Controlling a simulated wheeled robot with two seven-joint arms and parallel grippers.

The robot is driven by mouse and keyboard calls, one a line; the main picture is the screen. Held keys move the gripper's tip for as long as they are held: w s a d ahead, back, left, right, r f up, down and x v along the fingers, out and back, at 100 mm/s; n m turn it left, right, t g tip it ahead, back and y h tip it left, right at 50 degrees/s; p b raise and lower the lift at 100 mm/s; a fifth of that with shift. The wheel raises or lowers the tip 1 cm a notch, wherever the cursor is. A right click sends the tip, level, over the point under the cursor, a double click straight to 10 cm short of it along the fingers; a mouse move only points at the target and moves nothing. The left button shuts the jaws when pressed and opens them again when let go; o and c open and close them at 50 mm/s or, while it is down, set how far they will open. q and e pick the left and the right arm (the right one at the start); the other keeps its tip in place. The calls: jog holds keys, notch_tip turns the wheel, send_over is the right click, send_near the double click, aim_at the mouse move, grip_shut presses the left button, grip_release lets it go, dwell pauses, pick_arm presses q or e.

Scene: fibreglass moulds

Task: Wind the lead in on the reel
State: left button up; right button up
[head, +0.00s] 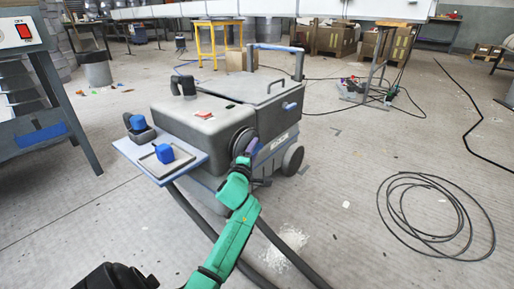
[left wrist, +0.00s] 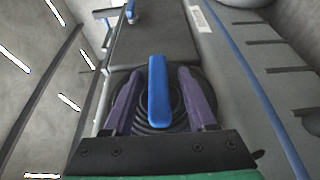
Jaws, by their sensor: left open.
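The reel (head: 243,139) is a dark round disc on the side of a grey wheeled machine (head: 195,122). In the left wrist view the ringed reel (left wrist: 180,112) lies behind a blue handle (left wrist: 157,88). My left gripper (head: 245,156) is at the reel. Its purple fingers (left wrist: 160,100) are open, one on each side of the blue handle, with a gap on both sides. In the head view the fingers hide part of the reel and handle. A dark lead lies in loose loops (head: 385,205) on the floor at the right; its link to the reel is not visible.
A tray (head: 128,152) with blue-topped parts juts from the machine's left. Thick dark hoses (head: 275,240) run along the floor beside my arm. A control stand (head: 62,110) is at the left. Another dark cable (head: 468,130) lies at the far right. Floor between machine and loops is mostly clear.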

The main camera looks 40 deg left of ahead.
pick_arm(q)
jog(key=shift+s, duration=0.1)
jog(key=shift+c, duration=0.6)
grip_shut()
dwell(0.6)
